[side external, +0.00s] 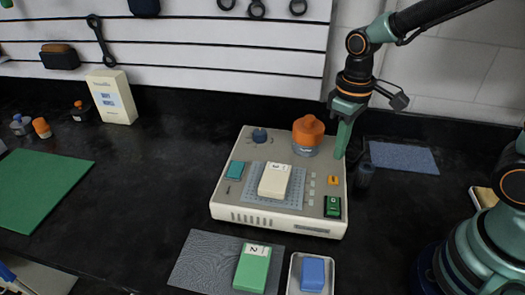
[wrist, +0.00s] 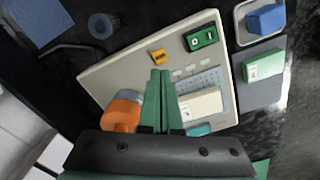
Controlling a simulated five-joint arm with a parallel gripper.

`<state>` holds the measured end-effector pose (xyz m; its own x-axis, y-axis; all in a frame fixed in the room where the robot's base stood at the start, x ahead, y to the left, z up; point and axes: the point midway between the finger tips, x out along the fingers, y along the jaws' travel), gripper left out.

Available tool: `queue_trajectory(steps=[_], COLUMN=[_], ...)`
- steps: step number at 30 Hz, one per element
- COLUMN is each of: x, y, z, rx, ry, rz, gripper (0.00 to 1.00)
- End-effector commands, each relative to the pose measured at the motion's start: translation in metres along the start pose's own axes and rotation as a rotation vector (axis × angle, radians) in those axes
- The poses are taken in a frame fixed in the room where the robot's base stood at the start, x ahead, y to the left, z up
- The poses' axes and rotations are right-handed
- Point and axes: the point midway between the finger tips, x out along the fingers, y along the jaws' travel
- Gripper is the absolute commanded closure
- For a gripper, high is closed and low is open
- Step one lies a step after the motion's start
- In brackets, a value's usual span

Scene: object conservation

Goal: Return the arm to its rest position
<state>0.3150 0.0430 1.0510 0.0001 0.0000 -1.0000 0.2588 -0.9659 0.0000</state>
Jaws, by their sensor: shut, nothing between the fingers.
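My gripper (side external: 343,139) hangs at the back right of a beige device (side external: 284,219), pointing down. In the wrist view its two green fingers (wrist: 160,75) are together with nothing between them. The arm reaches in from the upper right of the side external view. An orange-topped jar (side external: 308,132) stands on the device just left of the fingers. A white block marked 3 (side external: 274,180) lies on the device's blue perforated plate (side external: 297,188). Whether the fingertips touch the device cannot be told.
A green block marked 2 (side external: 252,267) lies on a grey mat (side external: 200,262) in front. A blue block (side external: 313,274) sits in a small tray (side external: 294,275). A dark cylinder (side external: 364,175) and a blue mat (side external: 405,157) are at right. The counter left of the device is largely clear.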

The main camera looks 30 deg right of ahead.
Motion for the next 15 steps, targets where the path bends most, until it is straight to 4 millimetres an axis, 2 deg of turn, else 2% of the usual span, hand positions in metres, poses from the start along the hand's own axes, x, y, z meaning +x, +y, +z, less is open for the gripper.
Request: queue_trajectory(steps=[5,8,15], x=[-0.002,-0.012,-0.059], y=[0.001,0.004,0.018], z=[0.0,0.001,0.013], rx=[0.004,0.022,0.117], ry=[0.007,0.042,0.226], rz=[0.001,0.005,0.03], gripper=[1.0,1.0,1.0])
